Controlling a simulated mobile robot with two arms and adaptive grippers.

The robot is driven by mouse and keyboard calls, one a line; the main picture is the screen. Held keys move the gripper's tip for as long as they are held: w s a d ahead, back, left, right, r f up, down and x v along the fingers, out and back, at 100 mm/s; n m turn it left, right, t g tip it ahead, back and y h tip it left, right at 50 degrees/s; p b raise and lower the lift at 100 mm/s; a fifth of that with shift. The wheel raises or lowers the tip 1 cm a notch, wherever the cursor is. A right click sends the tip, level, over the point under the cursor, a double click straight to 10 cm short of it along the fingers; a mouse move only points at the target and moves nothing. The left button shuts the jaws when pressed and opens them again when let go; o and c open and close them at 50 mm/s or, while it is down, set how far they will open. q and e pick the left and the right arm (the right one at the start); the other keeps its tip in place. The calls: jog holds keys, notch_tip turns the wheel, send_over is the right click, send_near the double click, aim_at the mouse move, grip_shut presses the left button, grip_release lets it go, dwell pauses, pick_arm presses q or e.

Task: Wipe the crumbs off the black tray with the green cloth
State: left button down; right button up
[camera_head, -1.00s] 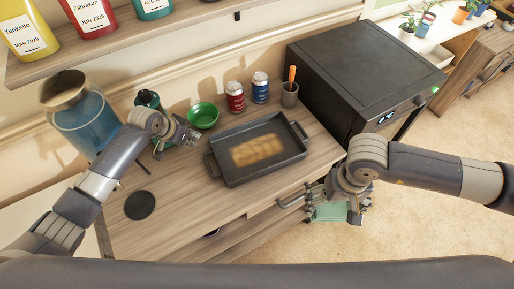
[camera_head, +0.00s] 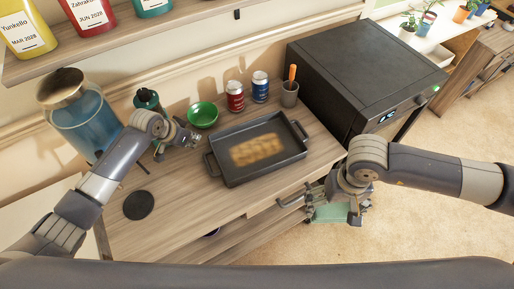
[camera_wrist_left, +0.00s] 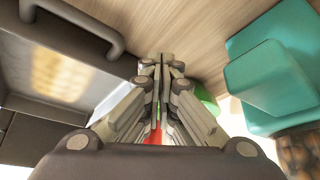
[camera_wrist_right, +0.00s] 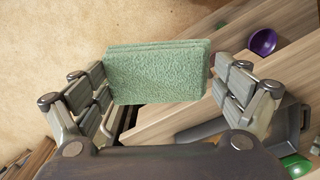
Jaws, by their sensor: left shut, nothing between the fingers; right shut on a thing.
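The black tray (camera_head: 223,173) lies on the wooden counter, with a tan patch of crumbs (camera_head: 257,150) in its middle. The green cloth (camera_wrist_right: 158,75) is folded and held between the fingers of my right gripper (camera_wrist_right: 158,88). In the head view the cloth (camera_head: 329,213) hangs in front of the counter's edge, lower right of the tray and apart from it. My left gripper (camera_head: 193,138) is shut and empty, left of the tray near the green bowl. In the left wrist view its fingers (camera_wrist_left: 161,62) are together and the tray's handle (camera_wrist_left: 85,25) shows at upper left.
A black oven (camera_head: 365,75) stands right. A blue jar (camera_head: 80,120) and a black disc (camera_head: 139,205) are left. The front counter is clear.

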pick_arm(q)
jog(key=shift+f+b, duration=0.9)
jog(key=shift+f, duration=0.5)
pick_arm(e)
jog(key=shift+f, duration=0.9)
pick_arm(q)
jog(key=shift+r, duration=0.15)
pick_arm(e)
jog(key=shift+r, duration=0.15)
pick_arm(q)
jog(key=shift+r+p, duration=0.9)
jog(key=shift+p, duration=0.25)
pick_arm(e)
jog(key=shift+r, duration=0.95)
notch_tip(320, 180, up, 4)
jog(key=p, duration=0.4)
pick_arm(q)
notch_tip(320, 180, up, 4)
jog(key=shift+f, duration=0.1)
pick_arm(e)
jog(key=shift+f, duration=0.1)
pick_arm(q)
jog(key=v, duration=1.2)
jog(key=shift+s, duration=0.1)
